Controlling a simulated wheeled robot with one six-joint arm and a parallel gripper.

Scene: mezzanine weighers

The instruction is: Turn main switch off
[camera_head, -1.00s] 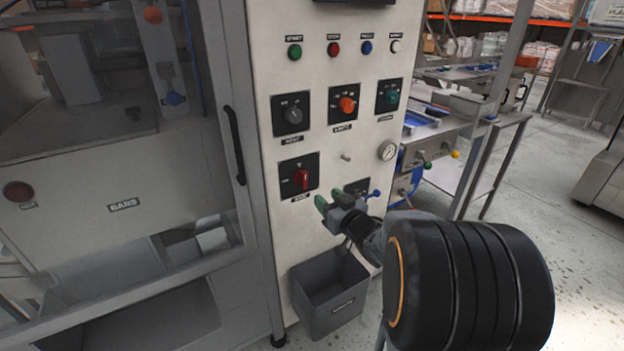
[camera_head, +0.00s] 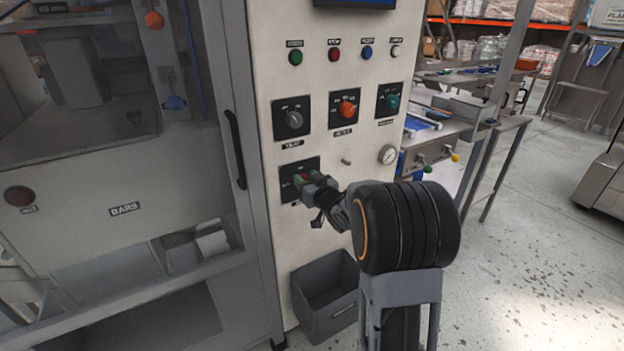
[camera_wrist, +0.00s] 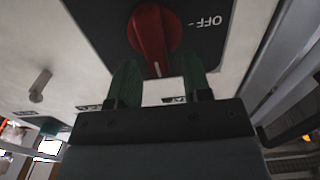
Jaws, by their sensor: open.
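The main switch is a red rotary knob on a black square plate (camera_head: 287,188) on the light panel. In the wrist view the red knob (camera_wrist: 153,34) is large, with a white mark at one end, and the word OFF stands beside it on the plate. The white mark does not point at OFF. My gripper (camera_head: 303,177) is in front of the knob and partly hides it in the head view. In the wrist view its two green fingers (camera_wrist: 160,84) are apart, with the knob just beyond their tips. I cannot tell whether they touch it.
Above are a grey knob (camera_head: 293,119), an orange knob (camera_head: 346,108) and a teal knob (camera_head: 392,101). A grey bin (camera_head: 328,297) is below. A door handle (camera_head: 234,148) is left.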

